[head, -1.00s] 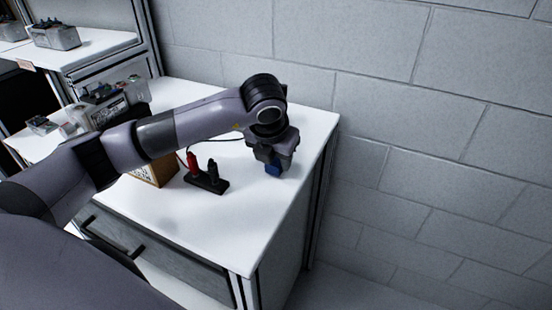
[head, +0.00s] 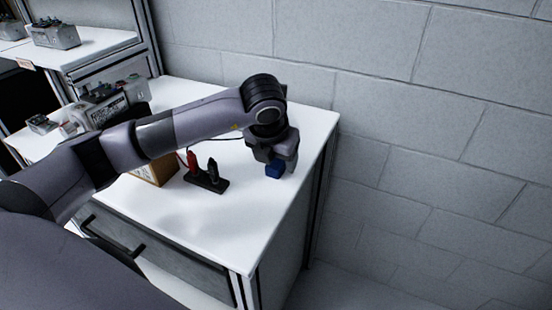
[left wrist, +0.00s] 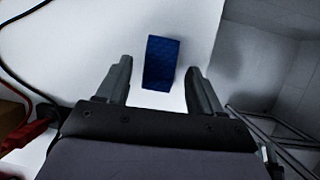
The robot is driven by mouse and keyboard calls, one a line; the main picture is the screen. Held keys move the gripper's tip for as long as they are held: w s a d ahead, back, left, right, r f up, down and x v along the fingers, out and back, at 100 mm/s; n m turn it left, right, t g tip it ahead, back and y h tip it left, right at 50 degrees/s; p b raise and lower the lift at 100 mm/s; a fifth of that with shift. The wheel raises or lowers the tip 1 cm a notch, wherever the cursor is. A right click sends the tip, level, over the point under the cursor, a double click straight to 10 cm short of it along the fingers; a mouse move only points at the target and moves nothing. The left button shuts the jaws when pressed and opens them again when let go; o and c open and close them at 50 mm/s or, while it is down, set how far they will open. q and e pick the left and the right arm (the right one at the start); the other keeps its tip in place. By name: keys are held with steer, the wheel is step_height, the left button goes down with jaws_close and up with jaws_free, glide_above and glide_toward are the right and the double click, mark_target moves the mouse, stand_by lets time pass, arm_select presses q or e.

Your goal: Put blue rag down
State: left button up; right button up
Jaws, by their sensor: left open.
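The blue rag (head: 274,170) is a small folded block on the white bench top, near its right edge. In the left wrist view the blue rag (left wrist: 162,62) lies ahead of and between the fingers, with white gaps on both sides. My left gripper (head: 282,160) is just above the rag. It is open, with its two fingers (left wrist: 157,85) apart and not touching the rag. The left gripper hides part of the rag in the head view. My right gripper is not in view.
A black holder with red and black probes (head: 206,179) stands left of the rag on the white bench (head: 215,228). A cardboard box (head: 152,172) is partly behind my arm. Metal devices (head: 108,103) are at the back left. A block wall (head: 430,120) is at the right.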

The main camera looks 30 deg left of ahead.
arm_select(q)
steer(key=v, duration=1.1)
steer(key=shift+b, duration=0.3)
